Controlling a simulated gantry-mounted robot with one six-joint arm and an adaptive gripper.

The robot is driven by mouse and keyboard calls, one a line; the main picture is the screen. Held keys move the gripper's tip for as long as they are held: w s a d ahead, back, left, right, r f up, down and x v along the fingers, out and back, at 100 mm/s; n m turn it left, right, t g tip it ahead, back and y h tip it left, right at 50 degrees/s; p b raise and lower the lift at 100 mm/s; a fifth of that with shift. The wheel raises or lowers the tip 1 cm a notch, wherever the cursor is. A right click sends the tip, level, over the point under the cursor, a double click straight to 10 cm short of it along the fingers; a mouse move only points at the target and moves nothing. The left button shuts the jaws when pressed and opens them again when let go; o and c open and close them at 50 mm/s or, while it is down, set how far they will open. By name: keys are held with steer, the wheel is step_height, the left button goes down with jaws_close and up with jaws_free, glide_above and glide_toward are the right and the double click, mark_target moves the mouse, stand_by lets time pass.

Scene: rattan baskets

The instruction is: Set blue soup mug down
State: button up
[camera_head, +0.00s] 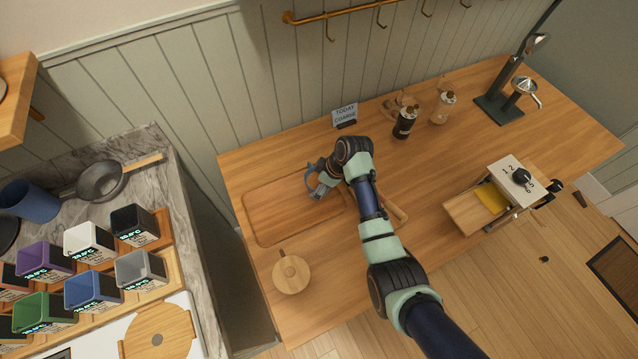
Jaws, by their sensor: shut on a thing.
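My gripper (322,186) is over the right part of a wooden tray (270,232) on the wooden table. It is shut on a small grey-blue piece (310,178), which looks like part of the blue soup mug. Most of it is hidden by my gripper and wrist. I cannot tell whether it touches the tray or hangs just above it. The left part of the tray is bare.
A round wooden lid or board (291,275) lies in front of the tray. A sign (345,114), a dark bottle (405,122) and a clear bottle (443,107) stand behind. Several coloured containers (93,289) stand left.

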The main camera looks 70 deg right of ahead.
steer(key=shift+r, duration=0.1)
steer(key=o, duration=1.3)
steer(key=shift+f, duration=0.2)
steer(key=shift+c, duration=0.2)
steer(key=p+v, duration=0.3)
steer(key=v, duration=0.9)
steer(key=shift+r, duration=0.2)
